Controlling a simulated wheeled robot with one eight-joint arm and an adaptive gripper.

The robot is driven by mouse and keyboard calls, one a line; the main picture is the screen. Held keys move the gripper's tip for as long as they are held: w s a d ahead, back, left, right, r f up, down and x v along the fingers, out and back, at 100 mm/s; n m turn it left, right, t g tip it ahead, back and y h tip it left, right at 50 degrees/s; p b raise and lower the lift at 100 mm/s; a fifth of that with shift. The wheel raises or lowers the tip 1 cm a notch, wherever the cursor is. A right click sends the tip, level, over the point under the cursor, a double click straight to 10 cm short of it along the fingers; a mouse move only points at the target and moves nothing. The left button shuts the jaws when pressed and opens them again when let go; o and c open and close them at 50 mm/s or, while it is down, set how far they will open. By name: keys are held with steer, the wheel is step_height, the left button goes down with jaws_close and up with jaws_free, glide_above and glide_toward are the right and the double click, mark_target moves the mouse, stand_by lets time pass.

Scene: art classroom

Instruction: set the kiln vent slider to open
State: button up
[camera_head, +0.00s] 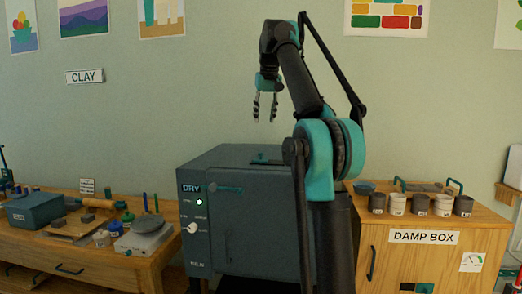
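The kiln (222,165) is a dark blue-grey box in the middle, with a small sign reading DRY at the upper left of its front. A small teal part (266,158), probably the vent slider, lies on its top; its setting is too small to read. A teal bar (225,190) crosses the upper front. My gripper (265,118) points down above the kiln top in the picture, fingers apart and empty. My arm hides the kiln's right side.
A wooden damp box (390,262) stands at the right with several cups (420,204) and a blue bowl (364,188) on top. A wooden table (75,262) at the left holds a teal box (36,210), a grey scale (144,238) and tools. The wall behind is clear around my gripper.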

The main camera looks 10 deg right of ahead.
mark_target(261, 153)
steer(key=x, duration=1.5)
steer(key=shift+s+f, duration=0.1)
steer(key=shift+s, duration=0.05)
steer(key=shift+c, duration=0.6)
jaws_close()
